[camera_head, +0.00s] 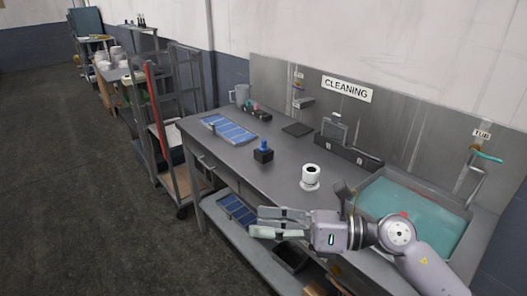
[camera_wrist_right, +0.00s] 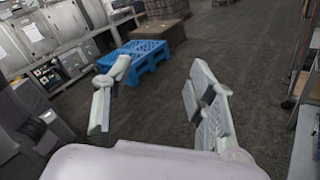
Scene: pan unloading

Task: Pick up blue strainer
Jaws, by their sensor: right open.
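A flat blue slatted piece (camera_head: 231,127) lies on the far left part of the grey worktable (camera_head: 220,165). A similar blue piece (camera_head: 238,209) lies on the shelf below. Either could be the blue strainer; I cannot tell which. My right gripper (camera_head: 257,222) is open and empty near the table's front edge, apart from both pieces. Its two spread fingers also show in the wrist view (camera_wrist_right: 160,75), with nothing between them. My left gripper is not in view.
A small black block with a blue top (camera_head: 263,153) and a white cylinder (camera_head: 310,176) stand mid-table. A teal-filled sink (camera_head: 415,220) is at the right. A grey cart (camera_head: 178,120) stands left of the table. The wrist view shows a blue pallet (camera_wrist_right: 152,50) on the floor.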

